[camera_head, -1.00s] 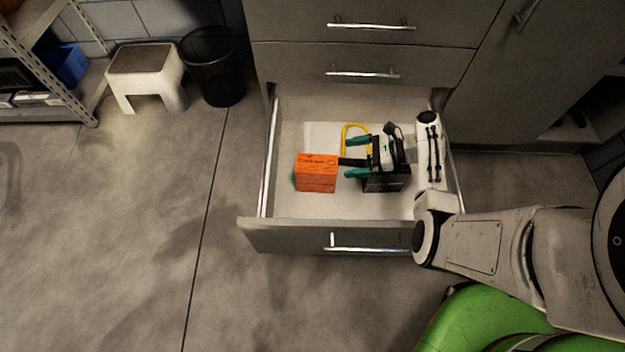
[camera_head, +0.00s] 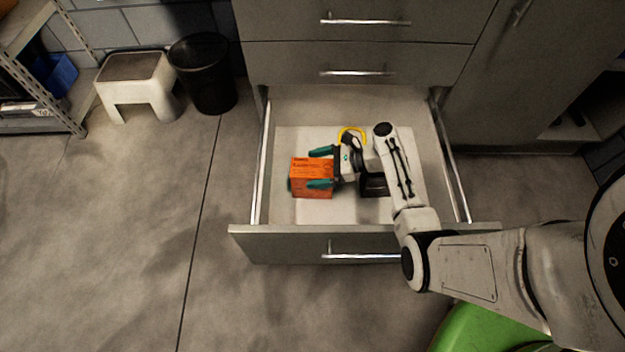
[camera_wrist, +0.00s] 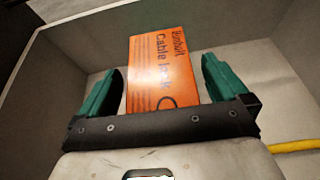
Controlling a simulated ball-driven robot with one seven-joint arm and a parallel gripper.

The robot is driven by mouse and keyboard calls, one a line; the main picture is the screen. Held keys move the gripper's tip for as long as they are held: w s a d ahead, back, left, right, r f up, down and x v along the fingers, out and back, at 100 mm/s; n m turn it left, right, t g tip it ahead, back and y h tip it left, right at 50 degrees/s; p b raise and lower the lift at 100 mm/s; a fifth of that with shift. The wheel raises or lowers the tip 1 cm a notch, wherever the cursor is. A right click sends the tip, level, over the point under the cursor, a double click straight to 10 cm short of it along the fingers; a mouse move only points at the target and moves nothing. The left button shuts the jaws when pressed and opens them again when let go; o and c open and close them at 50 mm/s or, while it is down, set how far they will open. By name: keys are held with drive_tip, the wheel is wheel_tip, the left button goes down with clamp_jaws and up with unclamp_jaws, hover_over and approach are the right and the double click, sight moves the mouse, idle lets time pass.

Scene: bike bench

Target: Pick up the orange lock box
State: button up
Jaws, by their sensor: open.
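The orange lock box (camera_head: 312,172) stands in the open drawer, left of its middle. There is a visible gap between the box and the right finger in the wrist view; the left finger is close to the box's edge. I cannot tell whether either finger touches it.
The drawer (camera_head: 285,243) is pulled out; its walls surround the box and my gripper. A yellow curved thing (camera_head: 352,132) lies behind my gripper, partly hidden. A black bin (camera_head: 203,75) and a white stool (camera_head: 138,85) stand on the floor to the left.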

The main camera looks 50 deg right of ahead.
clamp_jaws()
idle(0.9)
